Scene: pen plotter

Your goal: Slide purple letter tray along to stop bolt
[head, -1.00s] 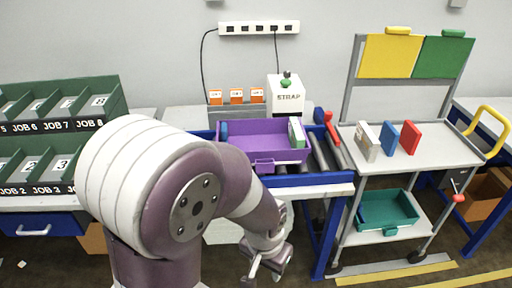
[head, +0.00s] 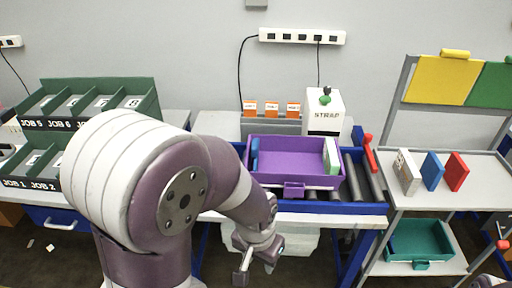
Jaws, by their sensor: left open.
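The purple letter tray (head: 294,161) sits on the roller conveyor (head: 361,183), with a small purple handle on its front. A blue item (head: 255,153) stands at its left end and a green-and-white block (head: 331,157) at its right end. Bare rollers show to the right of the tray. A red-handled lever (head: 370,155) stands at the conveyor's right side; I cannot tell whether it is the stop bolt. My left gripper (head: 257,262) is open and empty, in front of and below the tray, apart from it.
A white STRAP box (head: 323,113) and orange-labelled holders (head: 272,109) stand behind the tray. Green JOB bins (head: 92,104) are at the left. A grey trolley (head: 470,194) at the right holds white, blue and red blocks, with a teal tray (head: 420,241) below.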

